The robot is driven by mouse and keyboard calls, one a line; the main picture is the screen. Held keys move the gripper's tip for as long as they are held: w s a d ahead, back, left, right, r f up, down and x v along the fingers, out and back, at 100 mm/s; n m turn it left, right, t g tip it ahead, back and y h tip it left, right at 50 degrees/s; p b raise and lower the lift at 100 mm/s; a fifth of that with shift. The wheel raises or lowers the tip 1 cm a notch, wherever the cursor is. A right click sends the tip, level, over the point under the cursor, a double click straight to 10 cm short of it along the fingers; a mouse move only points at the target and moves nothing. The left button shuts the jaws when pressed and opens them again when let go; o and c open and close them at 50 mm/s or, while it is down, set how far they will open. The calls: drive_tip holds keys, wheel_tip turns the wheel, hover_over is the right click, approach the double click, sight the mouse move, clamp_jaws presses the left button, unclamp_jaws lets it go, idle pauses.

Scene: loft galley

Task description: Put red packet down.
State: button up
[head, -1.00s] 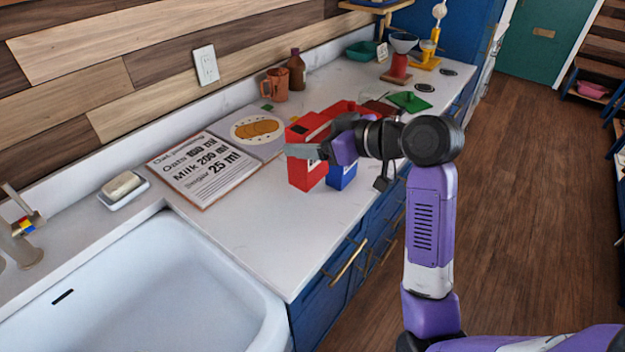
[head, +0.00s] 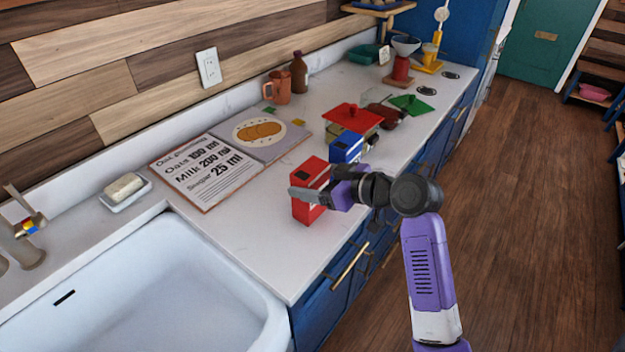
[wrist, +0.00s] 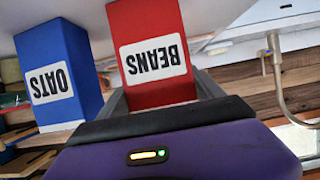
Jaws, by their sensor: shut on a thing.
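The red packet (head: 310,178) is a box near the front edge of the white counter. In the wrist view it shows upside down with a white label reading BEANS (wrist: 153,55). My gripper (head: 318,192) is shut on it, with a grey finger across its near side. The packet looks upright; I cannot tell whether its base touches the counter. A blue packet labelled OATS (wrist: 58,75) stands close by, behind the red one in the head view (head: 346,149), with a gap between them.
An open recipe book (head: 213,172) lies left of the packet. A pot with a red lid (head: 352,118) stands behind the blue packet. The sink (head: 160,290) is at the near left. The counter (head: 255,225) between sink and packet is clear.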

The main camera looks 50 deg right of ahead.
drive_tip(key=shift+f, duration=0.2)
drive_tip(key=o, duration=1.6)
drive_tip(key=shift+r, duration=0.1)
